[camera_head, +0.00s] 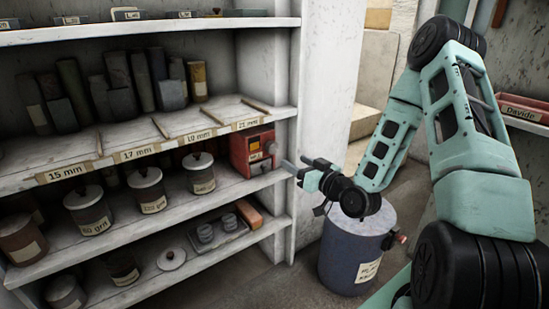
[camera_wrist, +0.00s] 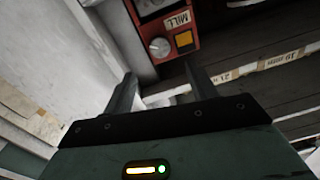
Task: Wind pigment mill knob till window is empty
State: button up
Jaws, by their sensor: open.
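The pigment mill (camera_head: 240,152) is a red box at the right end of the middle shelf in the head view. The wrist view shows its red front (camera_wrist: 178,57) with a MILL label, a pale round knob (camera_wrist: 160,47) and a square orange button (camera_wrist: 184,39) beside it. Part of a window (camera_wrist: 149,5) shows at the top edge, cut off by the frame; its contents cannot be told. My gripper (camera_head: 295,165) is open and empty just right of the mill. In the wrist view my gripper (camera_wrist: 158,72) has its fingers apart, short of the knob and not visibly touching it.
A white shelf upright (camera_head: 306,120) stands close to my gripper. Lidded jars (camera_head: 147,190) stand left of the mill. A labelled shelf edge (camera_head: 140,152) runs above. A blue-grey drum (camera_head: 350,250) stands on the floor below my arm.

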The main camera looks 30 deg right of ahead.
aim_at(274, 149)
jog(key=w, duration=0.3)
jog(key=w+b, duration=0.1)
jog(key=w, duration=0.7)
jog(key=shift+a+b, duration=0.3)
jog(key=shift+a, duration=0.05)
jog(key=c, duration=1)
